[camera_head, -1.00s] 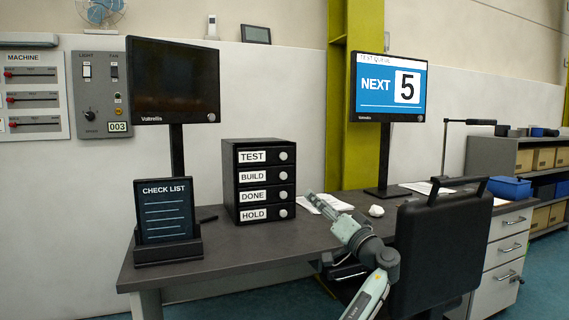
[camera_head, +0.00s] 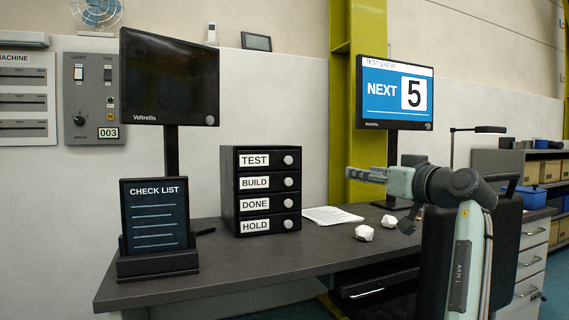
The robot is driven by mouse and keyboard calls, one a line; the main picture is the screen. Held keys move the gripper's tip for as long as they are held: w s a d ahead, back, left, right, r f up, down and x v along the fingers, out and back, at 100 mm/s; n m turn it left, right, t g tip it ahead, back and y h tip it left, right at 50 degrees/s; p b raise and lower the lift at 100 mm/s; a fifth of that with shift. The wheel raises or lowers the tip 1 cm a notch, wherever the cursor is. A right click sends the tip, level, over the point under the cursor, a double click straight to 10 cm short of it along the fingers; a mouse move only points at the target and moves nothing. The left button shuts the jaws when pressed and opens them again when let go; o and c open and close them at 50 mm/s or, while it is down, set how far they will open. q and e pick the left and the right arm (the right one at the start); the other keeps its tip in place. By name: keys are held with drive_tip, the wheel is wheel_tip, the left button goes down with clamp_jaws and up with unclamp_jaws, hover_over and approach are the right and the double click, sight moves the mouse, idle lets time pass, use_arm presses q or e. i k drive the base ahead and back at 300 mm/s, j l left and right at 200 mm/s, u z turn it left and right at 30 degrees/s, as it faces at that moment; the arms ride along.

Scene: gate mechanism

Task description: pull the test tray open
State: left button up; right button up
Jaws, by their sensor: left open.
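A black drawer unit (camera_head: 229,190) stands on the desk with several drawers labelled TEST, BUILD, DONE and HOLD. The test tray (camera_head: 272,160) is the top one, flush with the unit, with a round pale knob (camera_head: 288,160) at its right end. My left gripper (camera_head: 352,174) is open and empty. It is raised to about the height of the upper drawers, to the right of the unit, pointing left, and apart from the knob. My right gripper is not in view.
A checklist stand (camera_head: 157,263) and a dark monitor (camera_head: 168,78) are on the left of the desk (camera_head: 225,262). Papers (camera_head: 332,215) and crumpled paper balls (camera_head: 364,233) lie right of the unit. A lit screen (camera_head: 394,92) reads NEXT 5. A chair back (camera_head: 508,245) is behind my arm.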

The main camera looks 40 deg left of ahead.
sight(245, 160)
drive_tip(key=i+j, duration=0.1)
drive_tip(key=j, duration=0.3)
drive_tip(key=i+j, duration=0.1)
drive_tip(key=j, duration=0.3)
drive_tip(key=i+j, duration=0.15)
drive_tip(key=j, duration=0.25)
drive_tip(key=i+j, duration=0.1)
drive_tip(key=j, duration=0.35)
